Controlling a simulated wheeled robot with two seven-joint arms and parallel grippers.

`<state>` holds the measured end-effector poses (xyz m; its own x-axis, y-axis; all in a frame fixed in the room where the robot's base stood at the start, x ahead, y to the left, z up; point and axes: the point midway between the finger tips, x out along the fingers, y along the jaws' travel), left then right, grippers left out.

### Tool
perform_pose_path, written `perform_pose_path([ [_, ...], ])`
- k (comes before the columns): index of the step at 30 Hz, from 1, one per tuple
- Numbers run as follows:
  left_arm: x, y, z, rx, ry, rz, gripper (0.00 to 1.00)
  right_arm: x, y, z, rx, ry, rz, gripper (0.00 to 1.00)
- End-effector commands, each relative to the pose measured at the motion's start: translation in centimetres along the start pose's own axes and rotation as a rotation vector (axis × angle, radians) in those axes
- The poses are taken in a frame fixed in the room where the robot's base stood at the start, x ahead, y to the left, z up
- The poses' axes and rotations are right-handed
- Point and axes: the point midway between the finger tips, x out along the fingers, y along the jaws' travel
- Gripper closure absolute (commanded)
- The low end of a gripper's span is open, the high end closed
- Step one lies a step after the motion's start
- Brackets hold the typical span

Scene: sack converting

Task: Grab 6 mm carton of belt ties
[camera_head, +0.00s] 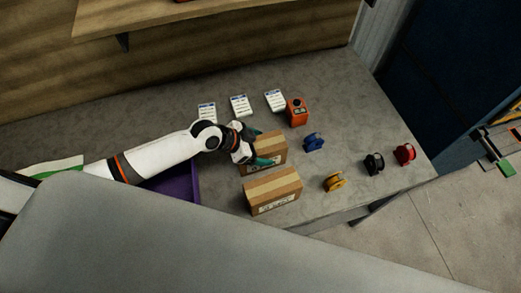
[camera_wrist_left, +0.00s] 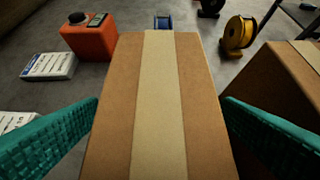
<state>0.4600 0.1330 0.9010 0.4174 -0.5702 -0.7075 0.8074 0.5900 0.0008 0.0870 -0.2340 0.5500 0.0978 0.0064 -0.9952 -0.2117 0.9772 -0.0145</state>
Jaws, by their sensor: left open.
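Two brown cartons with pale tape lie on the grey bench. The farther carton (camera_head: 270,146) is between the green fingers of my left gripper (camera_head: 259,147). The nearer carton (camera_head: 273,190) stands just in front, with a white label on its side. In the left wrist view, the farther carton (camera_wrist_left: 160,110) fills the middle, with an open green finger on each side and gaps visible at both. The nearer carton (camera_wrist_left: 285,90) is at the right edge. The labels are too small to read, so I cannot tell which is 6 mm. My right gripper is out of view.
An orange device (camera_head: 296,111) and several white label cards (camera_head: 239,105) lie behind the cartons. Blue (camera_head: 313,142), yellow (camera_head: 334,181), black (camera_head: 374,163) and red (camera_head: 404,154) spools stand to the right. A purple bin (camera_head: 178,184) sits left, partly behind my arm.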

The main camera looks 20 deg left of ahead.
Motion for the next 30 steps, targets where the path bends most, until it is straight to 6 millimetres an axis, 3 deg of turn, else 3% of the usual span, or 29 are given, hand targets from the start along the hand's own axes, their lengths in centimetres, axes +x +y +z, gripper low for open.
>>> perform_pose_path([
  [9,0.64,0.00,-0.04,0.000,0.000,0.000,0.13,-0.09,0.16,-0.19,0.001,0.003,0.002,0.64],
  [18,0.61,0.00,-0.04,0.000,0.000,0.000,0.62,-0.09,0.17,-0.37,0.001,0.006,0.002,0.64],
  [21,0.57,0.04,0.09,0.000,-0.003,0.001,0.74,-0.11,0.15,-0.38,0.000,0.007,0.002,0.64],
  [30,0.04,0.11,0.64,0.003,-0.005,0.002,0.74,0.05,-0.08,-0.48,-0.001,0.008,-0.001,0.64],
])
